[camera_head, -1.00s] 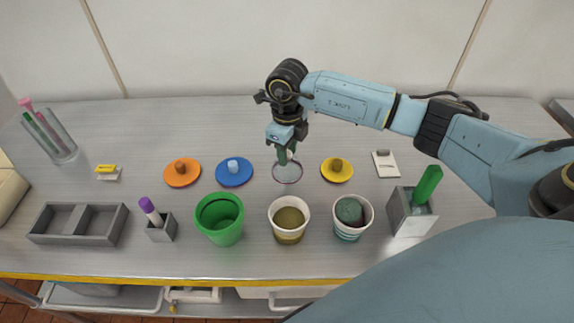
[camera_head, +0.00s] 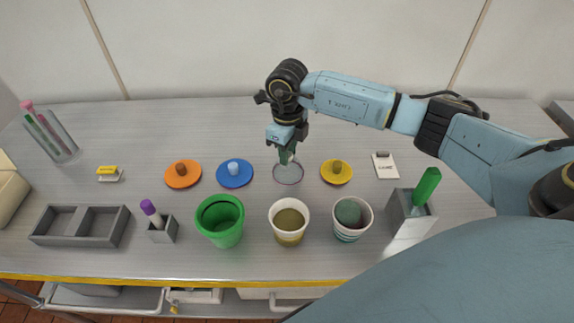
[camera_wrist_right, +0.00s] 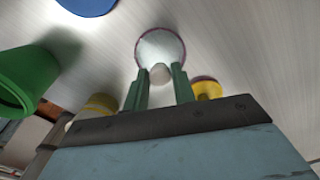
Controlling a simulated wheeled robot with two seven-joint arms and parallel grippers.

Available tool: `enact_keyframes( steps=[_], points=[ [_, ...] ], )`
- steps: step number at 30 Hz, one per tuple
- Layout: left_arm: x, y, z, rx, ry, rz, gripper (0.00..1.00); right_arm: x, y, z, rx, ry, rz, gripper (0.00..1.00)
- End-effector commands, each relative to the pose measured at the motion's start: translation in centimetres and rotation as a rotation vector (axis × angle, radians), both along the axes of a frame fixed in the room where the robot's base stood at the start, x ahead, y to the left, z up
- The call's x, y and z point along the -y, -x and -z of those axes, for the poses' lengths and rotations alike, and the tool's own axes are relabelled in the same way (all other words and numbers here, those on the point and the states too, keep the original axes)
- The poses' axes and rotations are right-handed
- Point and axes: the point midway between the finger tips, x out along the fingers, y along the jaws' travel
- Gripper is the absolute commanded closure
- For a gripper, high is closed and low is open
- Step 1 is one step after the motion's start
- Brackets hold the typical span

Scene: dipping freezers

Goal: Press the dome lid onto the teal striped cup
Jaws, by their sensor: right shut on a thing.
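The clear dome lid with a purple rim (camera_head: 288,176) is on the table, or just above it, behind the cups. My right gripper (camera_head: 285,157) points down at it and is shut on its pale knob, which shows between the green fingers in the wrist view (camera_wrist_right: 160,74). The teal striped cup (camera_head: 352,231) stands upright at the front right, holding a dark green round thing (camera_head: 348,210). The lid is apart from the cup, behind and to its left. My left gripper is not in view.
A white and yellow cup (camera_head: 289,233) and a green cup (camera_head: 220,229) stand left of the teal one. A grey holder (camera_head: 407,221) with a green marker stands right. Orange (camera_head: 182,181), blue (camera_head: 234,180) and yellow (camera_head: 336,179) lids lie alongside the dome lid.

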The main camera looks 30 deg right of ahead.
Motion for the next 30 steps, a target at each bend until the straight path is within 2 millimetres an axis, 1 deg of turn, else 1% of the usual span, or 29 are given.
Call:
enact_keyframes(
  steps=[1, 3, 30],
  points=[
    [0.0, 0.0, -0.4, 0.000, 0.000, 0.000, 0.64, 0.0, -0.1, -0.7, 0.003, -0.001, 0.000, 0.98],
    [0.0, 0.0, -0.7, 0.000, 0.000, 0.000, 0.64, 0.0, -0.1, -1.2, 0.004, -0.001, 0.001, 0.98],
    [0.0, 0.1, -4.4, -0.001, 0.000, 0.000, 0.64, 0.0, -0.2, -6.7, 0.009, -0.002, 0.001, 0.98]
  ],
)
